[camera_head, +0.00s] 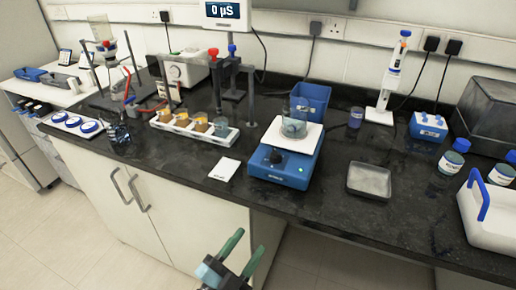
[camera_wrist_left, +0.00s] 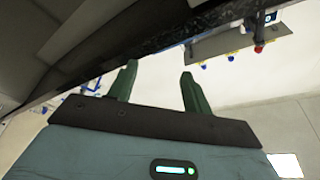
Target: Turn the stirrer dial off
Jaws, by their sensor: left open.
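The stirrer (camera_head: 283,163) is a blue box with a white top plate, near the front edge of the dark bench. Its dark dial (camera_head: 275,157) is on the front face, with a small green light to the right. A glass beaker (camera_head: 294,125) with some contents stands on the plate. My left gripper (camera_head: 244,242) is open and empty, below the bench edge in front of the cabinet, well apart from the dial. In the left wrist view its two green fingers (camera_wrist_left: 157,82) are spread with nothing between them. My right gripper is not in view.
A white card (camera_head: 224,169) lies left of the stirrer and a grey tray (camera_head: 369,181) to its right. A white rack (camera_head: 193,128) of sample cups stands further left. A blue bin (camera_head: 309,97) is behind the beaker. Cabinet handles (camera_head: 137,190) stick out below the bench.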

